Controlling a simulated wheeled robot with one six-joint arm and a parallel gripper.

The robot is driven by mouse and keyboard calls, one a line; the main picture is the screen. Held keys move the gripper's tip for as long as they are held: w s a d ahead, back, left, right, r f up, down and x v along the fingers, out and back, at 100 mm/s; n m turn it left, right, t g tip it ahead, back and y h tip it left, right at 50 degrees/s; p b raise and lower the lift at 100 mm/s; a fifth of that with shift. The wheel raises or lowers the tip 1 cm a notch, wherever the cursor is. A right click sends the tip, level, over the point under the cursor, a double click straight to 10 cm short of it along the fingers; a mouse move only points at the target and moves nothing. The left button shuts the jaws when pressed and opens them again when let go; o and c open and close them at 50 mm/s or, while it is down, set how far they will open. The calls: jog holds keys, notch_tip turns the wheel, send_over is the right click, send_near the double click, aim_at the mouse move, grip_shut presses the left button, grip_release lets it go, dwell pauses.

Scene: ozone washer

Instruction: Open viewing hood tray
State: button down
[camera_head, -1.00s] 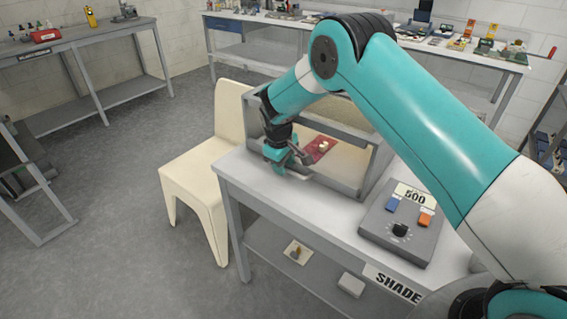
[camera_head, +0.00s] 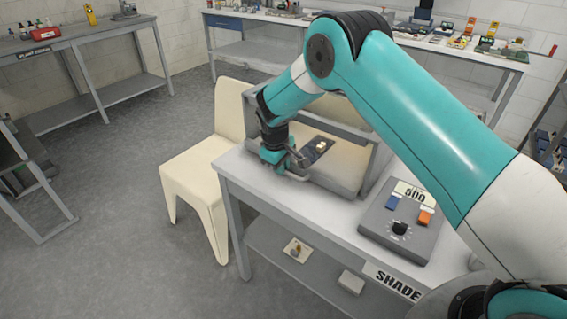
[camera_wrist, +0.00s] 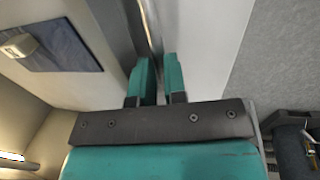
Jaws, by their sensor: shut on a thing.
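The viewing hood (camera_head: 362,135) is a grey-framed box with a lit interior on the white table. Its tray (camera_head: 326,181) is a low grey front part. A dark blue patch (camera_head: 317,146) with a small cream block (camera_head: 321,146) lies inside, also seen at upper left in the wrist view (camera_wrist: 65,50). The exact contact is partly hidden by the fingers.
A control box (camera_head: 403,222) marked 500, with a knob and blue and orange switches, stands on the table to the right. A cream chair (camera_head: 201,160) stands close at the table's left. The lower shelf (camera_head: 300,270) holds small items. Open floor lies at left.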

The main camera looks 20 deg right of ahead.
jog(key=s+a, duration=1.1)
jog(key=a, duration=0.4)
jog(key=shift+s+a, duration=0.2)
jog(key=shift+a, duration=0.15)
jog(key=c, duration=1.2)
grip_release()
jog(key=shift+o, duration=0.2)
jog(key=shift+r, duration=0.15)
notch_tip(320, 180, up, 17)
jog(key=s+a+b, duration=0.2)
jog(key=shift+a, duration=0.25)
